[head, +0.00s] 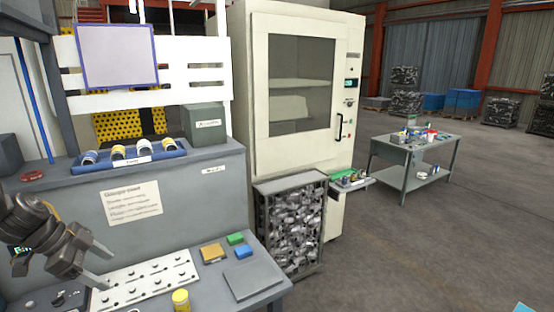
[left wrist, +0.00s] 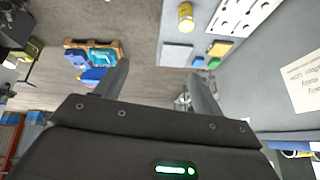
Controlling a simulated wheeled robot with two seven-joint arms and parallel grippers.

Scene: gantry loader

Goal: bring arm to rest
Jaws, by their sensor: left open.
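The left arm comes in from the left edge. In the left wrist view, a yellow can (left wrist: 186,14) and the white plate (left wrist: 238,14) lie beyond the fingers. My right gripper is not visible in either view.
On the bench are a yellow can (head: 181,300), small orange, green and blue blocks (head: 213,253), and a flat grey pad (head: 252,279). A blue tray (head: 128,158) with several cans sits on the raised ledge. A white cabinet (head: 296,150) and a wire bin (head: 290,225) stand to the right. Open floor lies beyond.

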